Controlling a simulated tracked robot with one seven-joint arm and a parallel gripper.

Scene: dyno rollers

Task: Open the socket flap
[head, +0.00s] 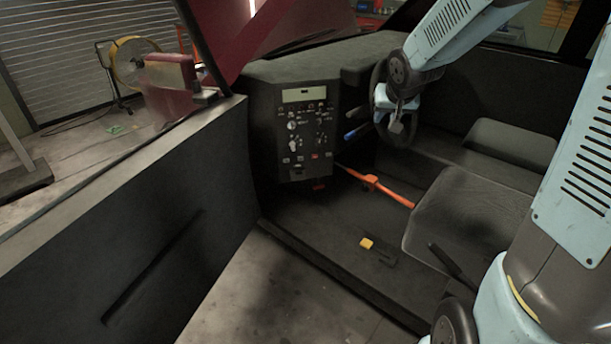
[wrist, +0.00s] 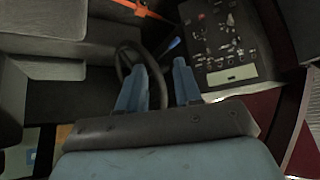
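A dark control panel (head: 308,112) with knobs, switches and a pale display strip stands at the centre of the head view. It also shows at the upper right of the wrist view (wrist: 210,68). A small dark fitting (head: 297,170) sits low on its face. I cannot tell whether that is the socket flap or whether it is open. My gripper (head: 397,127) is to the right of the panel, in front of the steering wheel, apart from the panel. In the wrist view its two blue fingers (wrist: 162,80) stand apart with nothing held between them.
An orange-red bar (head: 385,189) slants below. Seats (head: 470,215) fill the right. The open door (head: 130,210) is at left. A yellow pedal-like piece (head: 366,243) is on the floor.

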